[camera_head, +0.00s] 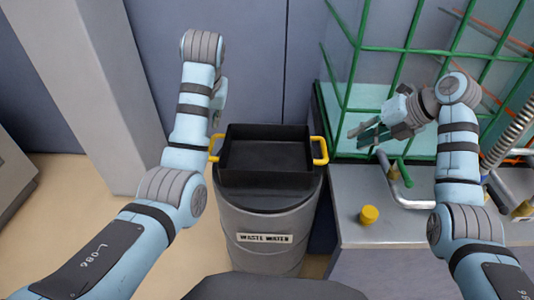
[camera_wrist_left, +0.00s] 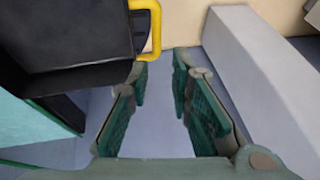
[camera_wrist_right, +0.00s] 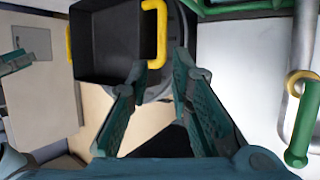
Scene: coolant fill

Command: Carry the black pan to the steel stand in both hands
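The black pan (camera_head: 268,178) with two yellow handles sits level on a grey drum marked WASTE WATER (camera_head: 266,225). My right gripper (camera_head: 357,136) is open and empty, right of the pan, apart from its right handle (camera_head: 320,150). In the right wrist view that handle (camera_wrist_right: 158,32) shows beyond the open fingertips (camera_wrist_right: 158,68). My left gripper is mostly hidden behind its arm in the head view. In the left wrist view it is open and empty (camera_wrist_left: 161,64), with the left handle (camera_wrist_left: 150,25) beyond its fingertips. I cannot make out a steel stand.
A grey counter (camera_head: 390,235) at the right carries a small yellow cap (camera_head: 369,214) and bent metal pipes. A green bar frame (camera_head: 385,50) rises behind my right gripper. A pale pillar (camera_head: 95,95) stands at the left. The floor (camera_head: 75,215) at left is clear.

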